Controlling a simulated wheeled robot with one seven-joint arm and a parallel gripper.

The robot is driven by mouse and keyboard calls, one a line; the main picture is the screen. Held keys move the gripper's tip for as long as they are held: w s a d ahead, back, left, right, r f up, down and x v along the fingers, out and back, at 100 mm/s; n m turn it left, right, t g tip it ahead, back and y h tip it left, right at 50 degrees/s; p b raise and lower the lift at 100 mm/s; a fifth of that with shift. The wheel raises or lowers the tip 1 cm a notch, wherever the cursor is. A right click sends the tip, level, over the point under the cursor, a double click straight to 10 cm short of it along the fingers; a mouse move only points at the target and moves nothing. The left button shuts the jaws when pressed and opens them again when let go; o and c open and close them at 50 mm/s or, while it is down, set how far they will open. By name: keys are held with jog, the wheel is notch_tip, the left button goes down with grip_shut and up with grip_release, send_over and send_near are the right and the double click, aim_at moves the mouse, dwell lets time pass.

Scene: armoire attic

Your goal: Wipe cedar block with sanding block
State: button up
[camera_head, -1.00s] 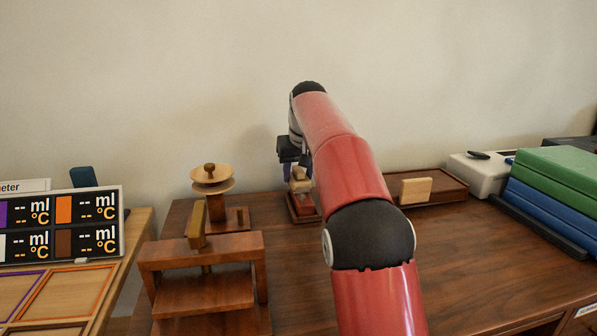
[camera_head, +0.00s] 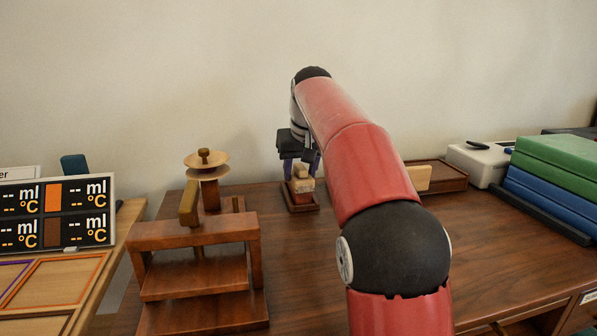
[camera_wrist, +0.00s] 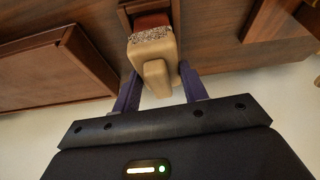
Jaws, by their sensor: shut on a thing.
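The sanding block (camera_wrist: 153,62) is a tan block with a raised grip and a speckled grey gritty face; it also shows in the head view (camera_head: 302,180). My gripper (camera_wrist: 158,72) is shut on it, with a purple finger on each side. The cedar block (camera_wrist: 150,20) is reddish and sits in a dark wooden holder (camera_head: 300,207). The gritty face is turned toward the cedar block, right at it. I cannot tell whether they touch. In the head view my gripper (camera_head: 300,165) is above the holder, and the cedar block is partly hidden by the sanding block.
A wooden press-like stand (camera_head: 195,240) is at the front left, with a disc-topped stand (camera_head: 206,172) behind it. A wooden tray (camera_head: 450,178) with a pale block (camera_head: 417,178) is to the right, partly behind my arm. Blue and green boxes (camera_head: 565,165) stand far right.

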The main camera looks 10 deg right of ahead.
jog(key=shift+s+f+b, duration=0.15)
jog(key=shift+s+b, duration=0.25)
jog(key=shift+s, duration=0.55)
jog(key=shift+r+p, duration=0.2)
jog(key=shift+p, duration=0.1)
jog(key=shift+w, duration=0.1)
jog(key=w+p, duration=0.1)
jog(key=p, duration=0.1)
jog(key=shift+w+r+p, duration=0.15)
jog(key=shift+w+p, duration=0.2)
jog(key=shift+p, duration=0.05)
jog(key=shift+w+p, duration=0.9)
jog(key=shift+w, duration=0.1)
jog(key=shift+w+p, duration=0.85)
jog(key=shift+p, duration=0.3)
jog(key=shift+w+f+p, duration=0.15)
jog(key=shift+w+f, duration=0.05)
jog(key=shift+w, duration=0.25)
jog(key=shift+w+f+p, duration=0.15)
jog(key=shift+w+f, duration=0.05)
jog(key=shift+w, duration=0.25)
